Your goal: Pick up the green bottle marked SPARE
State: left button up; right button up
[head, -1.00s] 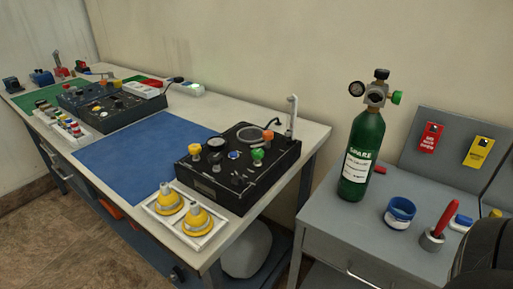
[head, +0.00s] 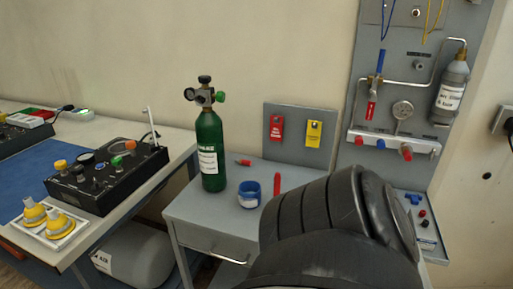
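The green bottle (head: 210,152) stands upright on the grey cabinet (head: 203,216), near its left back part. It has a white label, and the lettering above the label is too small to read clearly now. A valve head with a gauge and a green knob tops it. Nothing is touching the bottle. A dark ribbed part of my arm fills the lower right and hides part of the cabinet top. Neither of my grippers shows in the head view.
A blue-rimmed cup (head: 249,195), a red-handled tool (head: 276,186) and a small red item (head: 243,162) are right of the bottle. The workbench with a black control box (head: 108,178) stands left. A wall panel (head: 352,100) with pipes and a grey bottle (head: 451,93) is at right.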

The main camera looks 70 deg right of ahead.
aim_at(208, 125)
jog(key=k, duration=0.55)
jog(key=z, duration=0.9)
